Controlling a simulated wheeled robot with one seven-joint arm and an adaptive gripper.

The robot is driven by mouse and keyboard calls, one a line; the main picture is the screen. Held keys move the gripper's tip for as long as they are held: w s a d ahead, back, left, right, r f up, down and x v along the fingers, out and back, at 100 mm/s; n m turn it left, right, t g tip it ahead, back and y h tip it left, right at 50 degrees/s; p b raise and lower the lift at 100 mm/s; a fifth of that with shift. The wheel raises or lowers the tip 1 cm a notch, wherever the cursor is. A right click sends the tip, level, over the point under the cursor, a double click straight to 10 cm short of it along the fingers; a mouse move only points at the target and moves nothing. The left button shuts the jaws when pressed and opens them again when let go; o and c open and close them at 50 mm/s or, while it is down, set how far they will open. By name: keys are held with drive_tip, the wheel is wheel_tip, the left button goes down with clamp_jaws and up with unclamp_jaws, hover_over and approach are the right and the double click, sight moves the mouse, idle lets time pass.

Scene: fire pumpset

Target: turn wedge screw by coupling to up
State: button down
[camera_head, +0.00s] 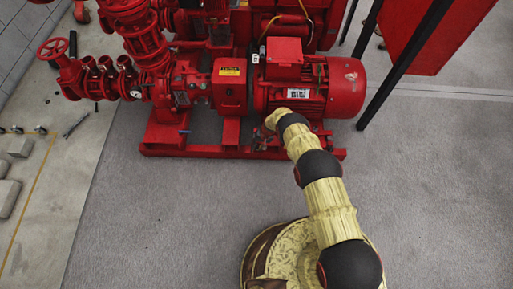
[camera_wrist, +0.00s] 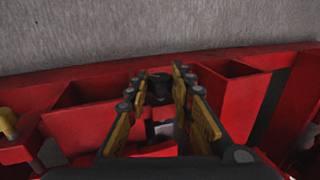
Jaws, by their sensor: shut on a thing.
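In the wrist view, my gripper (camera_wrist: 161,84) reaches into the red base frame (camera_wrist: 85,88). Its two fingers are shut on a small dark piece, which looks like the wedge screw (camera_wrist: 158,77). The screw's lower part is hidden between the fingers. In the head view, my arm's end is low beside the red motor (camera_head: 340,87), at the front of the base frame. My fingertips and the screw cannot be made out there. The red coupling housing (camera_head: 230,85) with a yellow label stands just left of the motor.
Red frame ribs and walls surround the fingers closely. A yellow fitting (camera_wrist: 8,122) shows at the left in the wrist view. Red pipes and a valve handwheel (camera_head: 53,48) stand at upper left. Grey floor (camera_head: 430,200) in front of the pumpset is clear.

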drive_tip(key=shift+d+f+y, duration=0.1)
drive_tip(key=shift+d+y, duration=0.1)
drive_tip(key=shift+y, duration=0.4)
drive_tip(key=shift+d+f+y, duration=0.1)
drive_tip(key=shift+d+y, duration=0.05)
drive_tip(key=shift+y, duration=0.45)
drive_tip(key=shift+d+f+y, duration=0.1)
drive_tip(key=shift+y, duration=1.4)
drive_tip(key=c, duration=1.5)
unclamp_jaws()
drive_tip(key=shift+c, duration=0.2)
drive_tip(key=v, duration=1.2)
drive_tip(key=shift+d+f, duration=0.1)
